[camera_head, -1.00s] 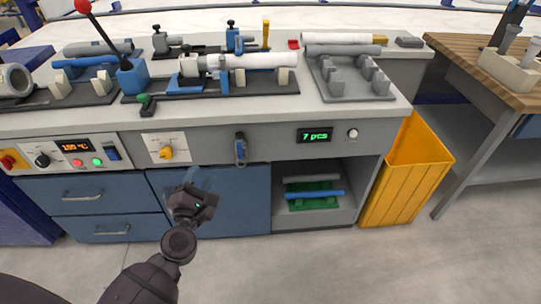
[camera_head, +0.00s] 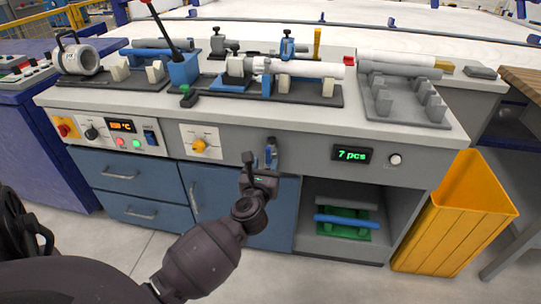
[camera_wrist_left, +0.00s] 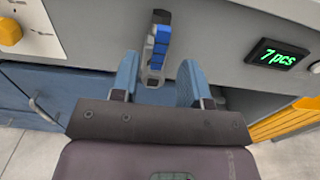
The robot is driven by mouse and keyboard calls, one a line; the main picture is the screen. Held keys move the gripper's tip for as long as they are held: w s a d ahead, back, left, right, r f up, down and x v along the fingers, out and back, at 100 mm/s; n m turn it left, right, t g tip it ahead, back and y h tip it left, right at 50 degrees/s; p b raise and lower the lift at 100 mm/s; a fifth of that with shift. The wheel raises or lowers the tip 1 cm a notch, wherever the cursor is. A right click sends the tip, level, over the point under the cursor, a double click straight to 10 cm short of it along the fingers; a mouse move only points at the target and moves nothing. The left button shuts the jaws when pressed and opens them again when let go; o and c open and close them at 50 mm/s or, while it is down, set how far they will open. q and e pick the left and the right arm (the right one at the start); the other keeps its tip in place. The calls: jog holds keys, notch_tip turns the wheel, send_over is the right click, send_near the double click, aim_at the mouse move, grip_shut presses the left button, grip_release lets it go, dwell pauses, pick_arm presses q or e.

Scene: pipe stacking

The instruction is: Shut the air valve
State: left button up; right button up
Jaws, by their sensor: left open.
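The air valve (camera_head: 271,152) sits on the grey front panel of the bench, between the yellow knob and the "7 pcs" display. In the left wrist view the valve's blue lever (camera_wrist_left: 158,43) runs roughly up and down, with a grey metal body around its lower part. My left gripper (camera_head: 260,166) is open just in front of the valve, and in the head view it hides the valve's lower part. In the left wrist view the fingers of my left gripper (camera_wrist_left: 158,78) stand apart on either side of the valve's lower end, with no clear contact. My right gripper is not in view.
A yellow knob (camera_head: 199,146) is left of the valve, and the "7 pcs" display (camera_head: 352,154) is right of it. Below are blue drawers, a blue door and an open shelf with pipes. A yellow bin (camera_head: 455,220) stands at the right. Clamps and pipes cover the benchtop.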

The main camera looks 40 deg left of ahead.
aim_at(268, 156)
pick_arm(q)
jog(key=x, duration=0.4)
jog(key=shift+f+b, duration=0.2)
jog(key=shift+b, duration=0.15)
jog(key=shift+w+a+r, duration=0.15)
jog(key=shift+w+a, duration=0.15)
jog(key=shift+w, duration=0.3)
grip_shut()
